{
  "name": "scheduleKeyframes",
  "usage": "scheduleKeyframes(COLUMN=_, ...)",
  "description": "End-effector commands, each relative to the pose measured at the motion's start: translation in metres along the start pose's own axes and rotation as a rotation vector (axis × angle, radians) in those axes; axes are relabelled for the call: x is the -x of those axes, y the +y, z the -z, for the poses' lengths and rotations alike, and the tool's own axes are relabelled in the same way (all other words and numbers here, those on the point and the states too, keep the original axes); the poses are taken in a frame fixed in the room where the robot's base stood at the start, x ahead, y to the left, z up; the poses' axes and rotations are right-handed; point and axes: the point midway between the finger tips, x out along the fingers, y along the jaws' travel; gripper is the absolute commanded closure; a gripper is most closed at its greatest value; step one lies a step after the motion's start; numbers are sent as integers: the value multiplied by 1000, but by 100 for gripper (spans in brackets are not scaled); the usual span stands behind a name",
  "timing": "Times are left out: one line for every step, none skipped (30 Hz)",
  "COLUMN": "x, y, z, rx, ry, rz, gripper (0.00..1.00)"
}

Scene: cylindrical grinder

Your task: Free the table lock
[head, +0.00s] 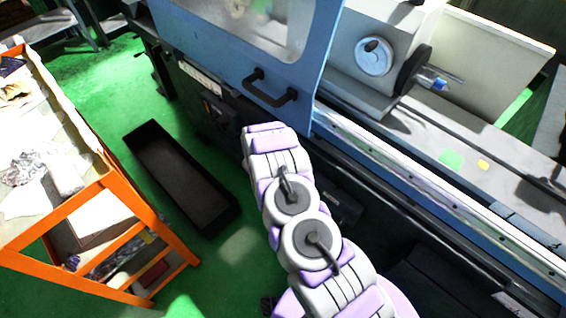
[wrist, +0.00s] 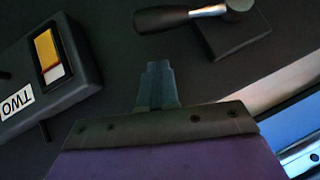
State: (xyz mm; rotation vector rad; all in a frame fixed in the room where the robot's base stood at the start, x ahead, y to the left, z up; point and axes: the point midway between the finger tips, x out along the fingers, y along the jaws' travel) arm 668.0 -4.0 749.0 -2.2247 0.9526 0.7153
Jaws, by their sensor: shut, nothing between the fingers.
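My gripper (wrist: 157,75) shows in the wrist view with its fingers together and nothing between them. A lever with a black handle (wrist: 163,18) and a metal pivot (wrist: 238,8) sits on a dark block (wrist: 225,38) at the top of the wrist view, beyond and slightly right of the fingertips. It looks like the table lock. A gap shows between the fingertips and the handle. In the head view my arm reaches to the front of the blue grinder (head: 322,75), and it hides the gripper and the lever.
A black handle (head: 270,93) juts from the grinder door. A black trough (head: 180,175) and an orange cart (head: 110,195) stand left on the green floor.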

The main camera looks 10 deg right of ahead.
Motion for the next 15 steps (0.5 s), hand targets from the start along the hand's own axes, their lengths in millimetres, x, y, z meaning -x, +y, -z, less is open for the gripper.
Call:
scheduleKeyframes(x=-10, y=2, z=-1, rx=1, ry=1, rz=-1, gripper=100)
scheduleKeyframes(x=-12, y=1, z=-5, rx=3, ry=1, rz=1, gripper=100)
scheduleKeyframes(x=-15, y=0, z=-8, rx=3, ry=2, rz=2, gripper=100)
scheduleKeyframes(x=-18, y=0, z=-11, rx=2, ry=3, rz=2, gripper=100)
scheduleKeyframes(x=-20, y=0, z=-13, rx=1, ry=3, rz=2, gripper=100)
scheduleKeyframes(x=-23, y=0, z=-16, rx=1, ry=3, rz=2, gripper=100)
scheduleKeyframes(x=-25, y=1, z=-18, rx=2, ry=2, rz=1, gripper=100)
scheduleKeyframes(x=-27, y=1, z=-20, rx=2, ry=2, rz=1, gripper=100)
scheduleKeyframes(x=-29, y=2, z=-22, rx=2, ry=1, rz=1, gripper=100)
scheduleKeyframes(x=-30, y=2, z=-23, rx=1, ry=0, rz=1, gripper=100)
scheduleKeyframes(x=-31, y=2, z=-24, rx=1, ry=0, rz=1, gripper=100)
scheduleKeyframes(x=-32, y=1, z=-25, rx=0, ry=-1, rz=1, gripper=100)
scheduleKeyframes(x=-33, y=1, z=-25, rx=0, ry=-1, rz=1, gripper=100)
scheduleKeyframes(x=-33, y=1, z=-26, rx=-1, ry=-1, rz=1, gripper=100)
scheduleKeyframes(x=-34, y=1, z=-26, rx=-1, ry=-1, rz=1, gripper=100)
